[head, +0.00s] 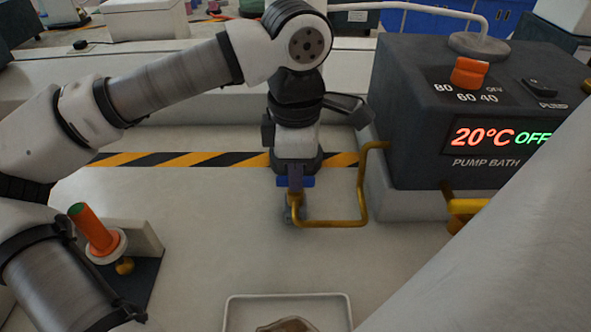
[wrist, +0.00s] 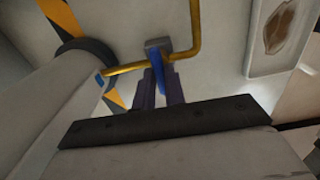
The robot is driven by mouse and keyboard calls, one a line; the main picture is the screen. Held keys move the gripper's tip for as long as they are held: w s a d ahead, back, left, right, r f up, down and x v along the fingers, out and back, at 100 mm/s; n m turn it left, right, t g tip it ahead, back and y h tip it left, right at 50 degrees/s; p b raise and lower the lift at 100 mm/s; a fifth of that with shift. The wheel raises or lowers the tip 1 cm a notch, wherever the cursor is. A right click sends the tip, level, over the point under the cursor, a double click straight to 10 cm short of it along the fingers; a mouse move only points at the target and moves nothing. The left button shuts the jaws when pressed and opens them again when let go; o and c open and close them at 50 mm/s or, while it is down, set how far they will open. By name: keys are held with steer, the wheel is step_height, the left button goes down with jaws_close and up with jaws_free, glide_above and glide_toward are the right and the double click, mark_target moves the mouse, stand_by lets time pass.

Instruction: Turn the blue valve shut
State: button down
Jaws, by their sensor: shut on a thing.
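The blue valve is a short blue lever on a small grey body (wrist: 158,45) set in a thin yellow pipe. In the head view only a bit of the blue lever (head: 309,182) shows beside my fingers; the grey body (head: 287,214) is partly hidden below. In the wrist view the blue lever (wrist: 161,76) lies between my two dark fingers. My gripper (head: 295,186) points down and is shut on the lever; it shows in the wrist view too (wrist: 160,88). The lever's exact angle to the pipe is hard to tell.
The yellow pipe (head: 363,205) bends from the valve to the dark pump bath (head: 415,130), which reads 20°C OFF. A tray (head: 232,315) with a brown piece lies at the front. An orange, green-tipped object (head: 92,228) stands at left. Bench between is clear.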

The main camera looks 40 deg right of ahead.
stand_by(0.4)
steer(key=c, duration=1.5)
jaws_free()
steer(key=shift+o, duration=0.2)
steer(key=shift+r, duration=0.1)
step_height(320, 180, up, 14)
steer(key=p, duration=0.1)
